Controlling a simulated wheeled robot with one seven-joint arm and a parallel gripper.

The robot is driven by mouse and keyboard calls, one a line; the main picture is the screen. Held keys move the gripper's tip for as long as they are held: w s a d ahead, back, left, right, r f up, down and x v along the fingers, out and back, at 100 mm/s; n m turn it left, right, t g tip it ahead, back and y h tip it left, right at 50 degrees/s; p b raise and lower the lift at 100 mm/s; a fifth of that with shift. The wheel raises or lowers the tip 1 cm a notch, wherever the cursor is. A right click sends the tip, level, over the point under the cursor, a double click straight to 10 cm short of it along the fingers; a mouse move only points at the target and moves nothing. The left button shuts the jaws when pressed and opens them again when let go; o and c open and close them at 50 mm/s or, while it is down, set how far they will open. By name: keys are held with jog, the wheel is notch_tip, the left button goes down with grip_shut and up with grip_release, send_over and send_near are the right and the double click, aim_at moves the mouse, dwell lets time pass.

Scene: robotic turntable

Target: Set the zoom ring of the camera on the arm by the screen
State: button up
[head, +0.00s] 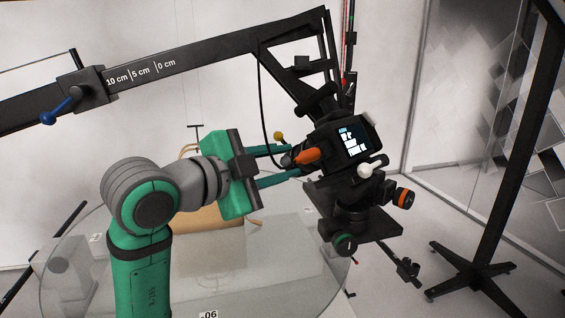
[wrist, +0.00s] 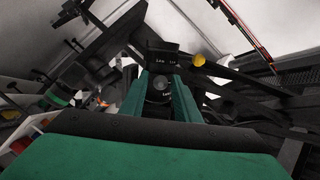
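The black camera (head: 332,131) is mounted on a bracket at the end of the large black arm (head: 215,49), with a lit display (head: 354,143) on its side. Its lens (head: 287,160) points left, toward my gripper (head: 293,161). The two teal fingers reach from the left, one above and one below the lens. In the wrist view, the lens (wrist: 161,60) with white markings sits between the fingertips (wrist: 162,78). I cannot tell whether the fingers touch the ring or are just apart from it. The ring's setting is too small to read.
A cable (head: 263,105) hangs beside the lens. A glass turntable (head: 290,285) lies below, with a tan object (head: 212,222) behind my arm. A black stand (head: 488,246) is at right.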

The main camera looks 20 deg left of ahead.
jog(key=v, duration=1)
jog(key=shift+s, duration=0.25)
jog(key=shift+a, duration=0.15)
